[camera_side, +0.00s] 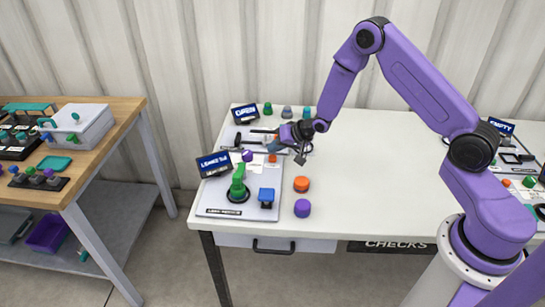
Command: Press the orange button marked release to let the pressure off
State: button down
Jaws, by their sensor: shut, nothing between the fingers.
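My gripper (300,158) is shut and empty. It points down over the white table, above and just right of the grey manifold board. A small orange-red button (272,158) shows on a pale patch of the board, left of my fingertips and apart from them. A larger orange round piece (302,184) stands on the table below my gripper in the picture, right of the board. No release marking is legible on either, so I cannot tell which is the marked one. My gripper and wrist hide part of the board's far end.
The board (215,207) carries a green valve handle (238,183) and a blue block (266,197). A purple round piece (302,208) stands beside the orange one. Signs (214,164) stand at the left. The table's middle (385,175) is clear.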

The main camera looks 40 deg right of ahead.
aim_at(275, 157)
jog(key=shift+r, duration=2.5)
jog(key=s+a+r+n+g, duration=0.2)
jog(key=s+a+r+n, duration=0.25)
jog(key=s, duration=0.45)
jog(key=s+a+r+n+g, duration=0.25)
jog(key=s+a+r, duration=0.25)
jog(key=s, duration=0.3)
jog(key=s+d+r+n+g+h, duration=0.1)
jog(key=s+n, duration=0.4)
jog(key=s, duration=0.8)
jog(key=s+d+r+n+g+h, duration=0.1)
jog(key=s+d+r+n+g, duration=0.2)
jog(key=s, duration=0.9)
jog(key=shift+s+d+r+n+h, duration=0.4)
jog(key=shift+d+r+n, duration=0.3)
jog(key=shift+n, duration=0.5)
